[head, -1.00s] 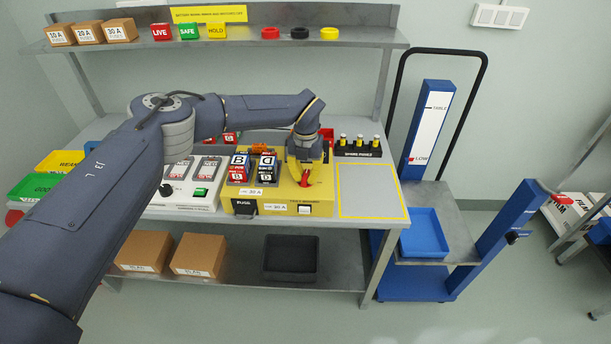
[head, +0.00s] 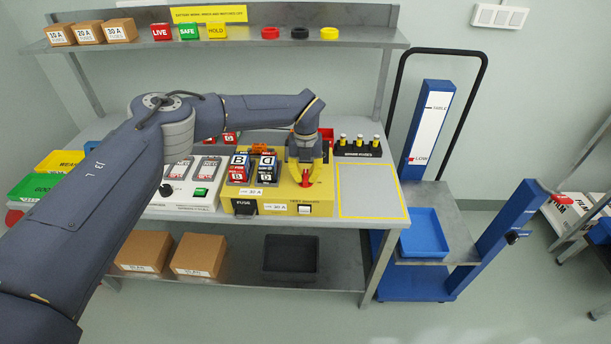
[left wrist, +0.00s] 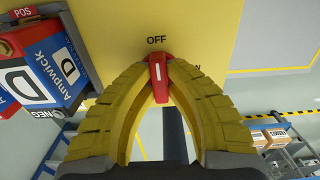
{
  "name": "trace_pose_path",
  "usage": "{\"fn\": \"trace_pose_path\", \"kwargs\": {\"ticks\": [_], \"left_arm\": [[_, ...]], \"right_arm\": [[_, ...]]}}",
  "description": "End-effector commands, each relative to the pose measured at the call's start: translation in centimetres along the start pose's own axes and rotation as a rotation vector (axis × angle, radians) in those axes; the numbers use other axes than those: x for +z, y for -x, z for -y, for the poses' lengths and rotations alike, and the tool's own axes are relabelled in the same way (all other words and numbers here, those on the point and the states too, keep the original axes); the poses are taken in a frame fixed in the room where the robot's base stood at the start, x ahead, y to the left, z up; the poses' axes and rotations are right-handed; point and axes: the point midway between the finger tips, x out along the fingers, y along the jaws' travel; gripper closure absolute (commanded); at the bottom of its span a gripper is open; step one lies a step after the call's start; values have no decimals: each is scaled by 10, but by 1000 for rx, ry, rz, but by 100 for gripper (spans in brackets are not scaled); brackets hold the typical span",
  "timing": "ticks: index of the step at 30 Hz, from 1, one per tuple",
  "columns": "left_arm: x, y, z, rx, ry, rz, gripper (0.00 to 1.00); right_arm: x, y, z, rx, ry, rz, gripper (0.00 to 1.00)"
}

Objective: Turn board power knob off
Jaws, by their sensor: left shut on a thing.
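The red power knob (left wrist: 159,82) with a white line sits on the yellow test board (head: 322,189). In the left wrist view the knob is nearly in line with the OFF label above it, with a slight tilt. The ON label to its right is partly hidden by a finger. My left gripper (left wrist: 158,80) has its yellow fingers closed around the knob, one on each side. In the head view the left gripper (head: 304,177) points down over the board's right part, and the red knob shows between its fingertips. My right gripper is in neither view.
Battery blocks marked B (head: 239,167) and D (head: 264,168) stand on the board just left of my gripper. Spare fuses (head: 359,142) stand behind to the right. The yellow-outlined area (head: 372,190) right of the board is empty. A shelf (head: 250,41) runs above.

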Motion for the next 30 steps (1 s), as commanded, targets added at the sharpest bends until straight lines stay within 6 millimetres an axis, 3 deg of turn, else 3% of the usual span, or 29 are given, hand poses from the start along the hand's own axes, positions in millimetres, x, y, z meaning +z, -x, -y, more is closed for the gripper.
{"fn": "trace_pose_path", "kwargs": {"ticks": [1, 6, 17, 30], "left_arm": [[0, -1, 0, 0, 0, -1, 82], [0, 0, 0, 0, 0, -1, 63], [0, 6, 0, 0, 0, 0, 63], [1, 76, 0, 0, 0, 2, 63]], "right_arm": [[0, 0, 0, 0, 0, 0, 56], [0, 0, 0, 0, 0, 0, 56], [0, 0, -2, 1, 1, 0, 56], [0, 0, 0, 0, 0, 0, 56]]}}
